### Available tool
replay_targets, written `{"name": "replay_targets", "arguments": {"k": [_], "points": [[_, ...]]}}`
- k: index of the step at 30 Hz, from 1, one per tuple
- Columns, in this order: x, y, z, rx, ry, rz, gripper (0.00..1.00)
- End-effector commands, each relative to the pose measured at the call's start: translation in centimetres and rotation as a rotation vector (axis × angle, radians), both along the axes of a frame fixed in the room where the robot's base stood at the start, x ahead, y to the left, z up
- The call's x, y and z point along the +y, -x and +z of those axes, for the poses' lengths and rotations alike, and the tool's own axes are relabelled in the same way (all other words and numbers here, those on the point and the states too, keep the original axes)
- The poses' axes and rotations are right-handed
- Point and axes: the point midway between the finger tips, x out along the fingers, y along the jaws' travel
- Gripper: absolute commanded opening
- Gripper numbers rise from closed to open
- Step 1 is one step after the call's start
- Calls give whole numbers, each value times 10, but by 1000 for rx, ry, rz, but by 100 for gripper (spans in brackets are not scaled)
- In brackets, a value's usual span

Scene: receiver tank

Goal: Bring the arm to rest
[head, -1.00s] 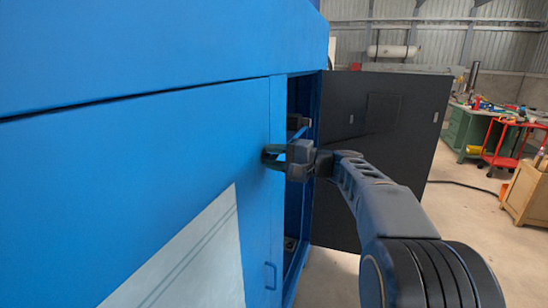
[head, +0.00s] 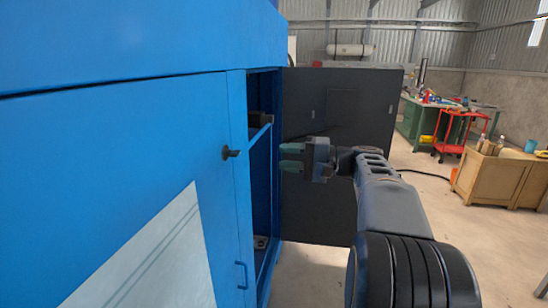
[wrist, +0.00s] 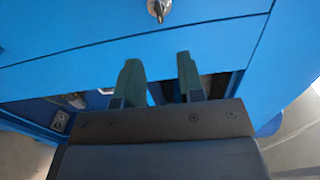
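My gripper (head: 292,157) is in front of the blue cabinet's opening in the head view, with the dark open door behind it. Its two green-tipped fingers are apart with nothing between them; the gap also shows in the wrist view (wrist: 161,85). A small dark handle (head: 231,153) sits on the blue panel (head: 130,150) to the left of my gripper, clear of the fingers. In the wrist view a metal handle or knob (wrist: 159,8) shows at the top edge on the blue panel, beyond the fingertips.
The dark door (head: 345,110) stands open at the right of the cabinet. A shelf (head: 260,133) shows inside the opening. A lower blue pull (head: 241,274) is on the panel.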

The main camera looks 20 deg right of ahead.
Motion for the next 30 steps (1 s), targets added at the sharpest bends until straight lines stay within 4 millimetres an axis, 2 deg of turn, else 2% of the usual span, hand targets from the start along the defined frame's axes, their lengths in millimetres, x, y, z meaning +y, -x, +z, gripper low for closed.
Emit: {"name": "replay_targets", "arguments": {"k": [19, 22, 23, 26, 28, 30], "points": [[-4, 3, 0, 2, -2, -1, 35], [-8, -2, -6, 32, 15, -33, 35], [-9, -3, -13, 56, 32, -47, 35], [-15, -6, -53, 187, 104, -99, 35], [-17, 1, -89, 308, 199, -138, 35], [-7, 14, -122, 424, 331, -150, 35]]}}
